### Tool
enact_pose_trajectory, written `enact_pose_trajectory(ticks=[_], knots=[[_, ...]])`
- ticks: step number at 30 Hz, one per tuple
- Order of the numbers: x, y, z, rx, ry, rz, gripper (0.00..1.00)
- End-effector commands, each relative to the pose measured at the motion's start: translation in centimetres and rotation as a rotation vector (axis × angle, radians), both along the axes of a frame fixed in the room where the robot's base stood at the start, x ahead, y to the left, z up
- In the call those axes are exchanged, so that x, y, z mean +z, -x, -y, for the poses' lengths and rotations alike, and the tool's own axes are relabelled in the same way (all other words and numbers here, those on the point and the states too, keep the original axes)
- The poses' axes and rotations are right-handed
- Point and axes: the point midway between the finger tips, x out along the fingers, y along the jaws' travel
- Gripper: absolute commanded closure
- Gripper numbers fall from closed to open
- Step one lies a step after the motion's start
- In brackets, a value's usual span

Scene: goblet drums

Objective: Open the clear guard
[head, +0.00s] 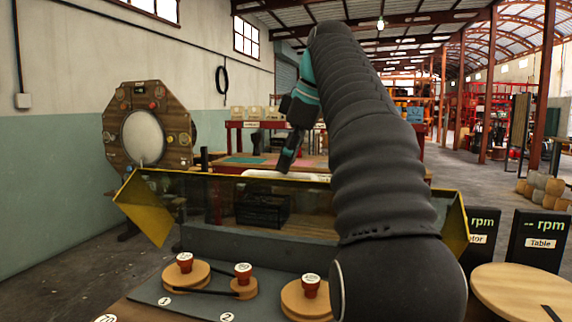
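The clear guard (225,205) is a see-through panel with a thin yellow top edge and yellow end plates, one at the left (146,207) and one at the right. It stands upright behind the pulley board, and its right part is hidden by my arm. My gripper (287,160) is dark, at the end of the teal wrist, and points down. In the picture it is just above the guard's top edge; I cannot tell its depth or whether it touches. Its fingers are too small and edge-on to tell open from shut.
Wooden pulleys (186,274) with red knobs sit on the grey board (195,302) in front of the guard. Two black rpm displays (537,240) and a round wooden disc (525,292) are at the right. A black crate (263,211) shows through the guard. A red workbench (240,168) stands behind.

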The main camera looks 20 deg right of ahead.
Motion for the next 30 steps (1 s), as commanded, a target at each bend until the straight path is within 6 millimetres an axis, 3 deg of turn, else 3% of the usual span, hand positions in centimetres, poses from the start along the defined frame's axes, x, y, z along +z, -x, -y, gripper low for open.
enact_pose_trajectory(ticks=[11, 21, 30], knots=[[0.4, 3.7, 1.7, -0.004, 0.000, -0.001, 0.59], [0.4, 9.1, 4.1, -0.005, 0.001, 0.000, 0.59], [0.4, 11.1, 5.0, -0.001, 0.000, -0.001, 0.59]])
